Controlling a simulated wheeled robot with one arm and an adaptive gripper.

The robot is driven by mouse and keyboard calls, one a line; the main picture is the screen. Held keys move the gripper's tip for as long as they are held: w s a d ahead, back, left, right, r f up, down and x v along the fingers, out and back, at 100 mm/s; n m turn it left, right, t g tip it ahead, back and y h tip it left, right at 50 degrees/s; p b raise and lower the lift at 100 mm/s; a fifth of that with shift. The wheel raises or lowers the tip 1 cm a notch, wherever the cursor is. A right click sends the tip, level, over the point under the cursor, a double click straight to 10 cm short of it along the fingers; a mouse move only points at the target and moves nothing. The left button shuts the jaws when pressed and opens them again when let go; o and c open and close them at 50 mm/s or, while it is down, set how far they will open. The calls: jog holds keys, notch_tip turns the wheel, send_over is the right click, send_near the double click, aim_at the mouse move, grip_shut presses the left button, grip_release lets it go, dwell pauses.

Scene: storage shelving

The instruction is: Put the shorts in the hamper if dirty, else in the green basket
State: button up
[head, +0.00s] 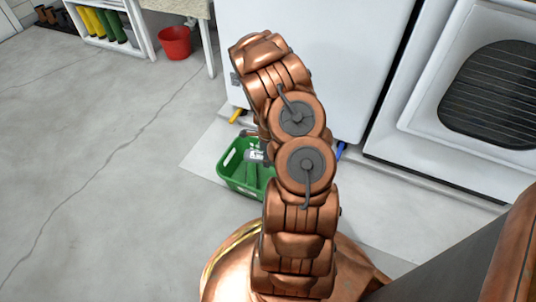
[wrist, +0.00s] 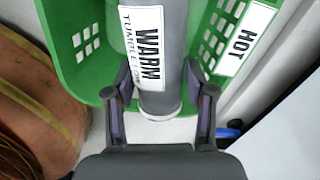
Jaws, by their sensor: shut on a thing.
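In the wrist view my gripper (wrist: 160,85) is shut with a finger on each side of a smooth grey rounded thing (wrist: 172,50). It has a white label reading "WARM" and "TUMBLE", and a pale near end. I cannot tell whether it is the shorts. The green basket (wrist: 72,55) lies around and behind it, with a "HOT" label on the right. In the head view the basket (head: 232,180) stands on the floor, partly behind my arm, with a grey-and-white thing in it. My gripper is hidden there. No hamper shows, and I see no shorts clearly.
A white cabinet (head: 305,50) and a white machine with a dark oval window (head: 500,90) stand behind the basket. A red bucket (head: 174,43) and a rack of boots (head: 105,23) are at the back left. The left floor is clear.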

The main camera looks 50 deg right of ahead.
jog(key=shift+f+b, duration=0.35)
jog(key=shift+f, duration=0.85)
jog(key=o, duration=1.3)
jog(key=shift+o, duration=0.2)
jog(key=shift+r, duration=0.15)
jog(key=shift+r, duration=5.9)
